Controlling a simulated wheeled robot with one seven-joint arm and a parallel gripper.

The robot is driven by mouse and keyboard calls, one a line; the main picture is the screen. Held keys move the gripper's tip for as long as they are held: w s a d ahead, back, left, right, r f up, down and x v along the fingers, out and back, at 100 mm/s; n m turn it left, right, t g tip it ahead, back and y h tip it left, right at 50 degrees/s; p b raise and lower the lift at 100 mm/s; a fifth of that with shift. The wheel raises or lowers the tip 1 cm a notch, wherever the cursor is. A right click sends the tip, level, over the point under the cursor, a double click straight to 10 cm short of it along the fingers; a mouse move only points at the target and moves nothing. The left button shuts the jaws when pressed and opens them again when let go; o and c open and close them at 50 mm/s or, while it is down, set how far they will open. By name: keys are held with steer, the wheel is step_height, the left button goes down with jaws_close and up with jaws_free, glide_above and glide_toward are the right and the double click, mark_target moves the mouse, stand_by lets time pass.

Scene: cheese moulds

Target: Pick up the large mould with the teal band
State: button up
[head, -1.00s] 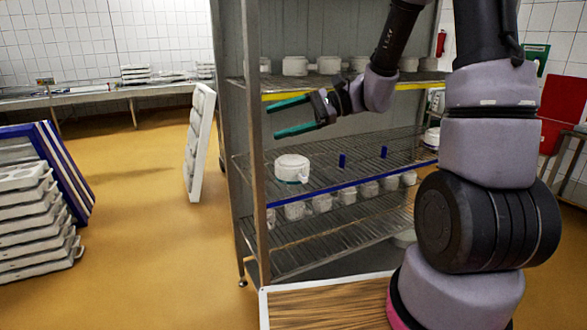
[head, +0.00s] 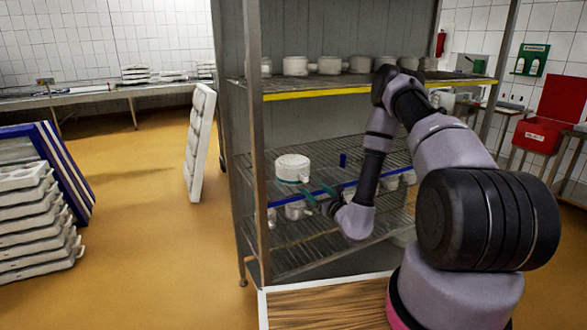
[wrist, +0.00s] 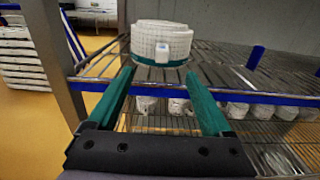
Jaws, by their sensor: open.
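The large white mould with the teal band (head: 292,167) stands upright on the middle wire shelf, near its front left. In the wrist view the mould (wrist: 160,42) is straight ahead, with its teal band low on its side and a small white tab facing me. My gripper (head: 308,192) is open, low and in front of the mould at the blue shelf edge. In the wrist view the teal fingers of my gripper (wrist: 162,88) point toward the mould, one to each side, with their tips just short of it. Nothing is between them but shelf edge and background.
The blue front rail (wrist: 90,86) of the shelf runs below the mould. A blue divider (wrist: 255,57) stands to the right. Small white moulds (head: 295,210) sit on the shelf below, and more moulds (head: 330,65) stand above the yellow rail (head: 330,92). A steel post (head: 256,130) is at left.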

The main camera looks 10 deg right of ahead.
mark_target(307, 179)
steer(key=x, duration=0.4)
steer(key=shift+w+r, duration=0.1)
steer(key=shift+w, duration=0.1)
steer(key=x, duration=0.5)
steer(key=shift+w+d+r, duration=0.1)
steer(key=shift+r, duration=0.3)
jaws_close()
